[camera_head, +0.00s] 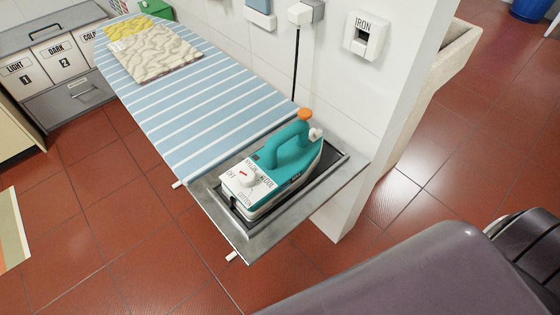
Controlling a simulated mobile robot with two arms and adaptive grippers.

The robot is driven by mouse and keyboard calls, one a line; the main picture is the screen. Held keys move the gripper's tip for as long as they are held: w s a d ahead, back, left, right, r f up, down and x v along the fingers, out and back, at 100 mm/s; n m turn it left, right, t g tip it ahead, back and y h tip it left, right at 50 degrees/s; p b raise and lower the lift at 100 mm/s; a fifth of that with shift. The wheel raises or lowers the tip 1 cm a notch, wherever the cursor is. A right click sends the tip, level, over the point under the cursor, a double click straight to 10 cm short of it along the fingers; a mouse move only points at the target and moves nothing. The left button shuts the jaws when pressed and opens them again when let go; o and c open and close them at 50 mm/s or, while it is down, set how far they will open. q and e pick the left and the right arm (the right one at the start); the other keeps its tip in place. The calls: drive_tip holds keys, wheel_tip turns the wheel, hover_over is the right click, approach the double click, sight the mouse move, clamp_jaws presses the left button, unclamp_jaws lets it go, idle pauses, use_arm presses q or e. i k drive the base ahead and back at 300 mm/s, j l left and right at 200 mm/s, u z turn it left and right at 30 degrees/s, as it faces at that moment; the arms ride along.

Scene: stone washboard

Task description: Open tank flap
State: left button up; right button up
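A teal and white iron (279,167) rests on a grey metal tray (227,211) at the near end of the ironing board. Its white rear face, with a dial and lettering, points toward the lower left. An orange piece (305,115) sits at the top front of its handle, and a small white knob or spout (316,134) is just below it. I cannot tell for sure which part is the tank flap, or whether it is open. Neither of my grippers shows in the head view.
The striped blue ironing board (205,95) carries folded patterned cloth (155,53) and yellow cloth at its far end. A wall pillar with an IRON switch (366,36) stands right behind the tray. Labelled laundry bins (62,58) are at left. Red tiled floor is clear in front.

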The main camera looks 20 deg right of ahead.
sight(314, 135)
drive_tip(key=k+l+u, duration=0.25)
drive_tip(key=k+l, duration=0.15)
drive_tip(key=l, duration=0.2)
drive_tip(key=k+l+u, duration=0.3)
drive_tip(key=k+l, duration=0.2)
